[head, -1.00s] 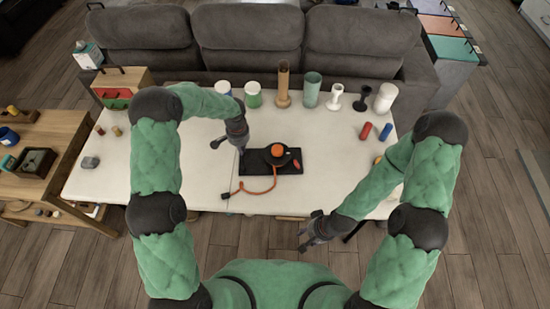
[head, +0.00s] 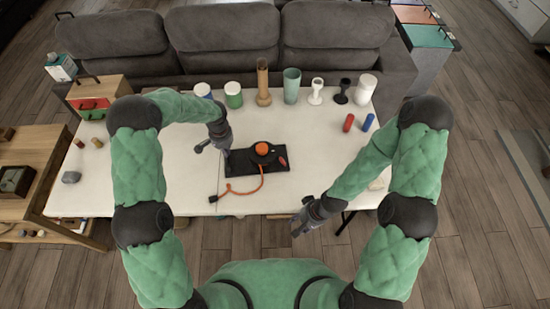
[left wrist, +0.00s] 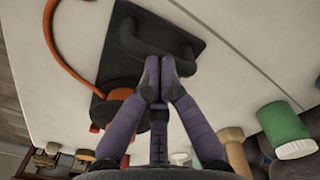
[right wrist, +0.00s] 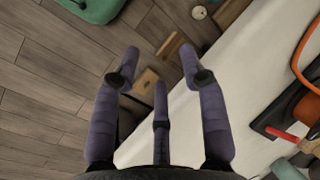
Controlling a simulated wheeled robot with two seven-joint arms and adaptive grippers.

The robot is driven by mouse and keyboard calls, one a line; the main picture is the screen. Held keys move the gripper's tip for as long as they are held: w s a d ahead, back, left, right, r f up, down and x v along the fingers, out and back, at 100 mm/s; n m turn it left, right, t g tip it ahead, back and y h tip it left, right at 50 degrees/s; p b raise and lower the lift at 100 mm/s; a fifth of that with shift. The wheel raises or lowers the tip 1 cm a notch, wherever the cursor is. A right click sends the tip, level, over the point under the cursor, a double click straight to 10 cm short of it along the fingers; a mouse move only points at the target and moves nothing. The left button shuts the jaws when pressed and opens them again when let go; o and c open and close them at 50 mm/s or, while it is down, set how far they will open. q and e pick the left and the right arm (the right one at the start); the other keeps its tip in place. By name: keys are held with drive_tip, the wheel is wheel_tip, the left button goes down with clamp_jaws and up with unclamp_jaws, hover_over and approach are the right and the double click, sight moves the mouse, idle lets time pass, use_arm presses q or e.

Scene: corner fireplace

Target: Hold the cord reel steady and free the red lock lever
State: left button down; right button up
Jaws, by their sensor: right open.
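The cord reel (head: 262,158) sits on the table, a black base with an orange knob (head: 262,148) on top. An orange cord (head: 243,191) curls off its front left. The red lock lever (head: 282,161) lies at the base's right side; it shows in the right wrist view (right wrist: 282,134). My left gripper (head: 222,150) is at the base's left end. In the left wrist view its fingers (left wrist: 160,68) are together at the black handle (left wrist: 130,42), apparently shut on it; the contact is partly hidden. My right gripper (head: 298,229) is open and empty, beyond the table's front edge.
Cups and vases (head: 292,86) line the table's back. Red (head: 348,122) and blue (head: 368,122) cylinders stand at the right, a grey lump (head: 71,177) at the left. The table (head: 330,150) is clear between reel and cylinders. A sofa (head: 330,45) stands behind.

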sight(281, 159)
drive_tip(key=w+r+m, duration=0.2)
drive_tip(key=w, duration=0.3)
drive_tip(key=w+a+r+m+h, duration=0.1)
drive_tip(key=w+m, duration=0.1)
drive_tip(key=w, duration=0.2)
drive_tip(key=w+r+m, duration=0.2)
drive_tip(key=w, duration=0.3)
drive_tip(key=shift+w+a+r+g, duration=0.3)
drive_tip(key=shift+a+r+g, duration=0.05)
drive_tip(key=shift+a+g, duration=0.05)
drive_tip(key=w+a+r+m+h, duration=0.3)
drive_tip(key=w+a+r+m, duration=0.1)
drive_tip(key=w+r+m, duration=0.5)
drive_tip(key=shift+n+t, duration=0.3)
drive_tip(key=shift+n, duration=0.1)
drive_tip(key=f, duration=0.7)
drive_tip(key=w+f, duration=0.1)
drive_tip(key=f, duration=0.3)
drive_tip(key=shift+w+d+f, duration=0.1)
drive_tip(key=shift+d+f, duration=0.05)
clamp_jaws()
